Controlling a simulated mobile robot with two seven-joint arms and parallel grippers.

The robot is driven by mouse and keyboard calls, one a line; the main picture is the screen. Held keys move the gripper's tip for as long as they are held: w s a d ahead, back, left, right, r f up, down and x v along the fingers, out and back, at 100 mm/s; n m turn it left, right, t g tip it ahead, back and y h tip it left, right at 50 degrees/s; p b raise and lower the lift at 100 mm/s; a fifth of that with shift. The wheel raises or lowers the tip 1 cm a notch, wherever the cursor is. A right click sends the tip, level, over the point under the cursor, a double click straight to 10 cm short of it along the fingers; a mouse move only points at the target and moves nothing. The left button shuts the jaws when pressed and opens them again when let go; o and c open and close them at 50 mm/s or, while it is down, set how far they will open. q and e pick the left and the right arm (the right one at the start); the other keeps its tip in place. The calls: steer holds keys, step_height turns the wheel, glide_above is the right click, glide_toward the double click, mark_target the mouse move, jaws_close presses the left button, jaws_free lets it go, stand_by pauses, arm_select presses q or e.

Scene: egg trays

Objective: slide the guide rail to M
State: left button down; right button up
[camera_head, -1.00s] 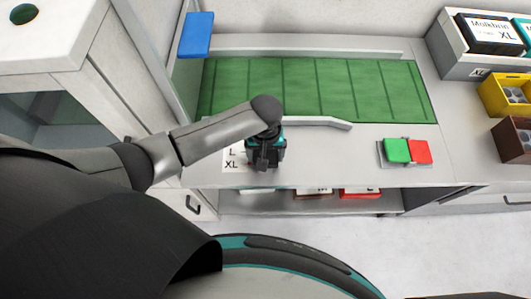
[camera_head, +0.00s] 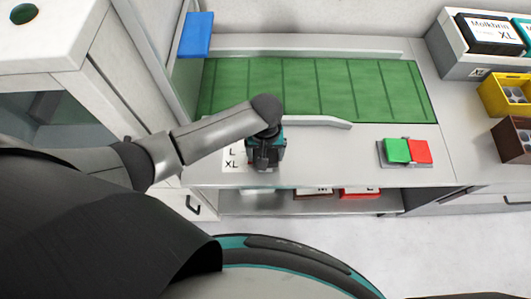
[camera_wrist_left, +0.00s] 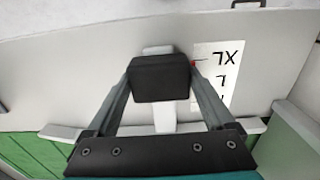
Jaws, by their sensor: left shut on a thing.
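The guide rail (camera_head: 325,121) is a light grey bar along the near edge of the green belt. In the left wrist view its pale bar (camera_wrist_left: 62,132) runs behind my fingers. Its black handle block (camera_wrist_left: 160,78) sits between the fingers of my left gripper (camera_wrist_left: 160,80), which is shut on it. In the head view my left gripper (camera_head: 264,160) hides the handle. A white size label (camera_head: 232,157) lies beside it, showing L and XL. In the left wrist view a small red pointer is next to the label (camera_wrist_left: 213,88), near XL; M is not readable. My right gripper is out of view.
The green belt (camera_head: 335,90) lies behind the rail. A green and red button box (camera_head: 407,151) stands on the counter to the right. A blue panel (camera_head: 196,34) is at the back left. Yellow and brown boxes (camera_head: 506,95) stand at the far right.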

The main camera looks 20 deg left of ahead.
arm_select(q)
steer(key=w, duration=0.2)
steer(key=w+a+b, duration=0.1)
steer(key=w, duration=0.1)
steer(key=w+a+b, duration=0.1)
steer(key=w, duration=0.2)
steer(key=shift+f, duration=0.1)
steer(key=shift+w+a, duration=0.15)
steer(key=shift+w, duration=0.3)
steer(key=shift+c, duration=0.6)
jaws_free()
steer(key=shift+w, duration=0.1)
steer(key=shift+o, duration=0.6)
